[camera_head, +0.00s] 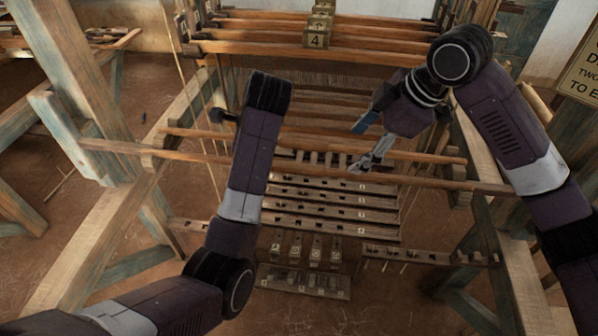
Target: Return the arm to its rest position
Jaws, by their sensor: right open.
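My right arm comes in from the right and bends down over the loom. Its right gripper (361,164) is open, with its grey fingers just above a long wooden bar (420,180) across the loom. I cannot tell whether they touch the bar. Nothing shows between the fingers. My left arm (250,150) rises from the lower left and stands in front of the loom's left-middle part. Its upper end bends away, and the left gripper does not show.
The loom's wooden frame posts (75,75) stand left and right. Roller beams (260,47) cross the back, one with a block marked 4 (317,40). Numbered slats (335,213) and a row of blocks (297,249) lie below. The brown floor (60,270) is open at left.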

